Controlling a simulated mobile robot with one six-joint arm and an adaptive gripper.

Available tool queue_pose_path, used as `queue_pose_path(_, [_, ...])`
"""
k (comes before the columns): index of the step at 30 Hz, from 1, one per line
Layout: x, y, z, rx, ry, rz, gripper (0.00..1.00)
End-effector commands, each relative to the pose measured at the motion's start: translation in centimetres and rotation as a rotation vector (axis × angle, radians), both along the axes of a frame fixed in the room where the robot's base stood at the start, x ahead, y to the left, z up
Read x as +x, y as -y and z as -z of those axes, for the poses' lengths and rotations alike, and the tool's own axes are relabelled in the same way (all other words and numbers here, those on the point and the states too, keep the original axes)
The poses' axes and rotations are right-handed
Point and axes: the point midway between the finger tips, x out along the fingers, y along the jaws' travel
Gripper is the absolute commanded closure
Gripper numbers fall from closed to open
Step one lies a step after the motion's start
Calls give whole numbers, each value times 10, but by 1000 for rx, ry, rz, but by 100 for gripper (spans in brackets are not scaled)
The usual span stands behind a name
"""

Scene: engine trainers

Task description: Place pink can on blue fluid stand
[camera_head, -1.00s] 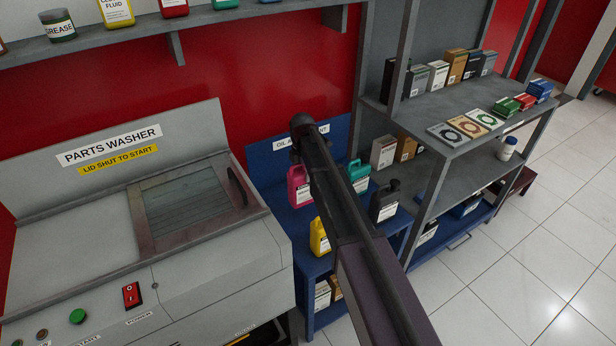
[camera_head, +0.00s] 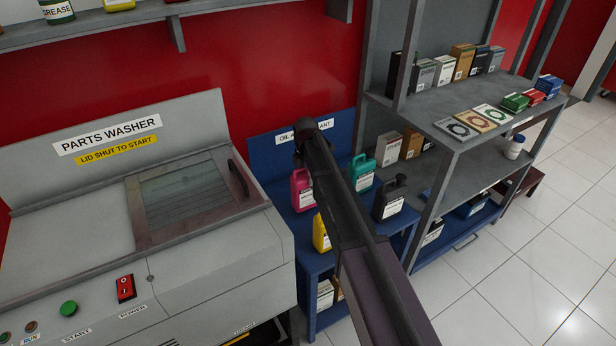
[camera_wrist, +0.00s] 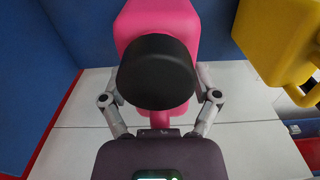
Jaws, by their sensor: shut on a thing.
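The pink can (camera_head: 302,190) is at the blue fluid stand (camera_head: 274,170), at the back left of its top, left of the arm. I cannot tell whether its base touches the stand. In the wrist view the pink can (camera_wrist: 172,18) fills the top middle, its black cap (camera_wrist: 156,72) facing the camera. My gripper (camera_wrist: 158,105) is shut on the can, with a finger on each side; the fingertips are partly hidden behind cap and can. In the head view my arm hides the gripper.
A yellow can (camera_head: 320,233) stands in front of the pink one; it also shows in the wrist view (camera_wrist: 280,40). A teal can (camera_head: 361,173) and a black can (camera_head: 389,198) stand to the right. The parts washer (camera_head: 200,270) is left, a grey shelf (camera_head: 480,150) right.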

Motion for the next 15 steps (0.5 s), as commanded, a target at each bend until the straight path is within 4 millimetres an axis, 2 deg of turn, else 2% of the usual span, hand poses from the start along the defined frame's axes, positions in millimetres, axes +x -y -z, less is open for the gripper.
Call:
queue_pose_path(8, [0,0,6,0,0,0,81])
queue_pose_path(15, [0,0,23,0,0,0,81])
